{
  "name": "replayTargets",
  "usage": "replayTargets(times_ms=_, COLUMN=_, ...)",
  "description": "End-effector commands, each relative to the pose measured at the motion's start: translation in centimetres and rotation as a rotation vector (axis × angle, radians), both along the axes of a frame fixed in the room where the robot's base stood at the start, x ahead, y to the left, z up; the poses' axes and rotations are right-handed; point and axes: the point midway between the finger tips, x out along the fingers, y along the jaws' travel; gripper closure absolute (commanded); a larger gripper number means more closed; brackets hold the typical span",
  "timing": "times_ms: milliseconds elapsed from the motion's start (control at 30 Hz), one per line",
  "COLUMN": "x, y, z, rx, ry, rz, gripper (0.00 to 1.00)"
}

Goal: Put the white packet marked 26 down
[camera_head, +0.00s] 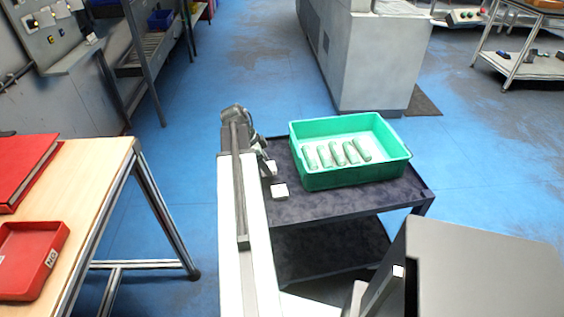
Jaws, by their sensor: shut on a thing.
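My gripper (264,161) is at the end of my arm, over the left back part of the dark cart top (330,204). It is shut on a small white packet (270,168), which shows at its fingertips, left of the green crate. The mark on the packet is too small to read. I cannot tell whether the packet touches the cart top. My arm hides part of the cart's left side.
A green crate (350,178) with several pale green rolls stands on the cart. A small white block (280,191) lies on the cart just in front of my gripper. The cart's front middle is bare. A wooden table (98,185) with red trays stands at left.

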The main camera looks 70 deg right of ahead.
Motion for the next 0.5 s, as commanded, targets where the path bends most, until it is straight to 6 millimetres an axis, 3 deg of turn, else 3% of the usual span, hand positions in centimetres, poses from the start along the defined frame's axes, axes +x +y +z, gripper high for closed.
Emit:
replayTargets(times_ms=33, x=0.5, y=-2.2, z=-0.3, rx=0.0, ry=0.0, rz=-0.002, gripper=0.97)
replayTargets(times_ms=200, x=1.3, y=-6.4, z=-0.7, rx=0.001, ry=0.001, rz=0.001, gripper=0.97)
replayTargets(times_ms=333, x=1.5, y=-7.7, z=-0.8, rx=0.001, ry=0.001, rz=0.001, gripper=0.97)
replayTargets(times_ms=500, x=1.4, y=-7.8, z=-1.0, rx=0.001, ry=0.001, rz=0.001, gripper=0.97)
